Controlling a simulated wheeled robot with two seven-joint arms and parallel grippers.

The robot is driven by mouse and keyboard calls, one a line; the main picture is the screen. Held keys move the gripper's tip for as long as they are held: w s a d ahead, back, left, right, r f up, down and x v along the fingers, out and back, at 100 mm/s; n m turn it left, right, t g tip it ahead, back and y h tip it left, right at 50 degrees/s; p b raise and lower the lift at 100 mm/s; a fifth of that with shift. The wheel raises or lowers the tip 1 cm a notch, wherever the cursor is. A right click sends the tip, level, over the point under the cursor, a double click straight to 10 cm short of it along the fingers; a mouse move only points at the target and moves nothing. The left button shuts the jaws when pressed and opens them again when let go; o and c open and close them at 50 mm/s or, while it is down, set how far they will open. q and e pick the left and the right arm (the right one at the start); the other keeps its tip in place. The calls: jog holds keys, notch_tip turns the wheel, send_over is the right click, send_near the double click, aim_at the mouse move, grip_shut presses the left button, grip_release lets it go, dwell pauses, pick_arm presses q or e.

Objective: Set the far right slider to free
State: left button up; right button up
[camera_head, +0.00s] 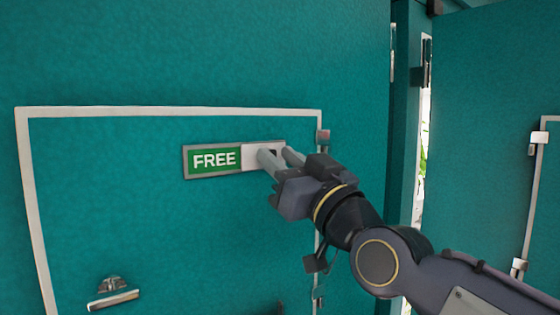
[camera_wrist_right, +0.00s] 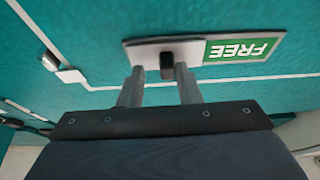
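The slider sign (camera_head: 214,160) is on a teal door and shows a green FREE field at its left. Its pale sliding plate (camera_head: 255,157) covers the right part of the frame. In the right wrist view the sign (camera_wrist_right: 240,49) appears upside down, with a dark knob (camera_wrist_right: 166,65) on the plate (camera_wrist_right: 188,52). My right gripper (camera_head: 275,158) is at the plate; in the wrist view its two fingers (camera_wrist_right: 160,72) stand apart on either side of the knob. Whether they touch it I cannot tell. My left gripper is not in view.
A white-outlined hatch (camera_head: 150,112) surrounds the sign, with a metal handle (camera_head: 112,293) low on the left and hinges (camera_head: 323,137) on the right. A narrow gap (camera_head: 424,140) separates this door from another teal panel (camera_head: 490,120) at the right.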

jog(key=shift+o, duration=0.3)
jog(key=shift+s+a, duration=0.1)
jog(key=b+v, duration=0.4)
jog(key=v, duration=0.4)
